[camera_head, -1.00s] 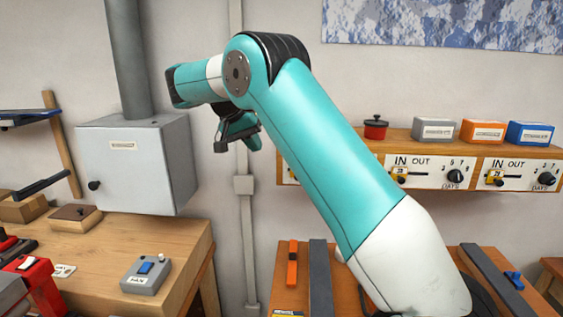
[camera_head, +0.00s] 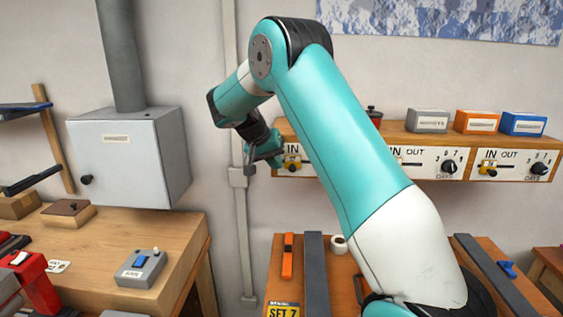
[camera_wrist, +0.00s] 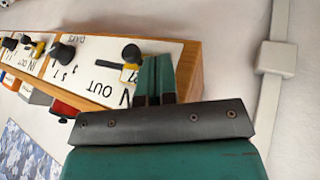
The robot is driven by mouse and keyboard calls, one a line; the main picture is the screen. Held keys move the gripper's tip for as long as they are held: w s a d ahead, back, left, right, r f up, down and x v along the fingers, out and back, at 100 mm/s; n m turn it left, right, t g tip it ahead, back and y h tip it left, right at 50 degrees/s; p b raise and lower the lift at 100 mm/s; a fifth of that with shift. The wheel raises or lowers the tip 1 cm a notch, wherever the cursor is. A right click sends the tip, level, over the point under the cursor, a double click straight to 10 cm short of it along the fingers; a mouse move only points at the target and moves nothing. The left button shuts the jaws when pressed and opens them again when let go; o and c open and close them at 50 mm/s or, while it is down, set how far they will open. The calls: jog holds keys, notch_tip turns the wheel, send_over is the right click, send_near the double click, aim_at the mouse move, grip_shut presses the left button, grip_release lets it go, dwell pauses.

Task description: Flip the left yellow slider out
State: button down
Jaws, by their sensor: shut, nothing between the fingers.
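The left yellow slider (camera_head: 292,163) sits under the word IN on the leftmost white panel of the wooden shelf. It also shows in the wrist view (camera_wrist: 128,73), beside a black knob and partly behind my fingers. My gripper (camera_head: 250,166) is shut and empty, just left of this slider in the head view. In the wrist view my gripper (camera_wrist: 154,78) has its teal fingers together over the end of the panel. I cannot tell whether they touch the slider. My arm hides the rest of the left panel in the head view.
The wooden shelf (camera_head: 452,140) carries grey, orange and blue boxes and a dark-topped pot. Another yellow slider (camera_head: 487,168) sits on the right panel. A wall conduit (camera_head: 238,178) runs close to my gripper. A grey cabinet (camera_head: 130,160) stands left.

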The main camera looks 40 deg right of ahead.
aim_at(291, 165)
jog(key=shift+s+d+f, duration=0.3)
jog(key=shift+s+d, duration=0.25)
jog(key=shift+s, duration=0.05)
jog(key=shift+s+d, duration=0.1)
jog(key=s+d+b, duration=0.1)
jog(key=s+d, duration=0.3)
jog(key=s, duration=0.1)
jog(key=shift+d, duration=0.15)
jog(key=shift+w+r, duration=0.1)
jog(key=shift+w, duration=0.05)
jog(key=w+a, duration=0.1)
jog(key=w+a+r, duration=0.2)
jog(key=a, duration=0.1)
jog(key=shift+w+a+r, duration=0.1)
jog(key=shift+w, duration=0.25)
jog(key=v, duration=0.8)
jog(key=shift+s+r, duration=0.25)
jog(key=shift+s, duration=0.05)
